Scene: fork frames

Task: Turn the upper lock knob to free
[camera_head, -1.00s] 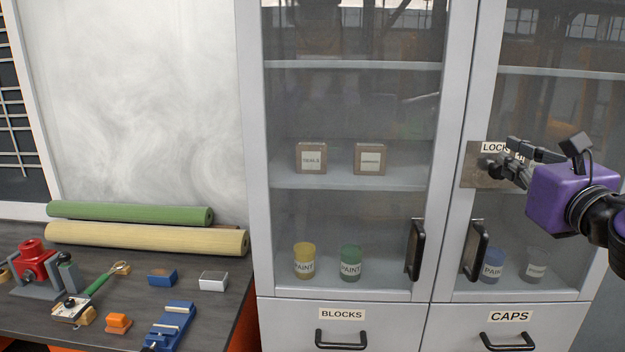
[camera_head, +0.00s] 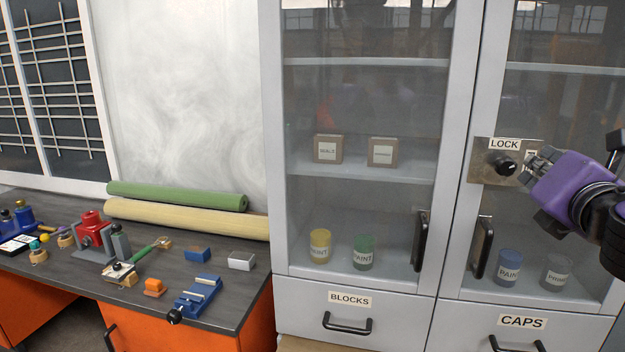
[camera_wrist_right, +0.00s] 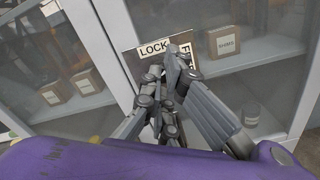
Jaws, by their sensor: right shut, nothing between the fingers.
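The lock knob (camera_head: 506,166) is black and round, on a brown metal plate (camera_head: 483,168) across the right cabinet door's left side. A LOCK label (camera_head: 504,144) sits above it, and part of another label shows to its right. My right gripper (camera_head: 541,158) is shut and empty, just right of the knob and apart from it in the head view. In the right wrist view the gripper's fingers (camera_wrist_right: 172,75) cover the plate's middle and hide the knob; the LOCK label (camera_wrist_right: 154,48) shows there. My left gripper is not in view.
Two black door handles (camera_head: 421,240) (camera_head: 481,248) stand out below the plate. Drawers labelled BLOCKS (camera_head: 349,299) and CAPS (camera_head: 522,321) are below. Paint jars and boxes stand behind the glass. A workbench (camera_head: 222,303) with tools and rolls is at left.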

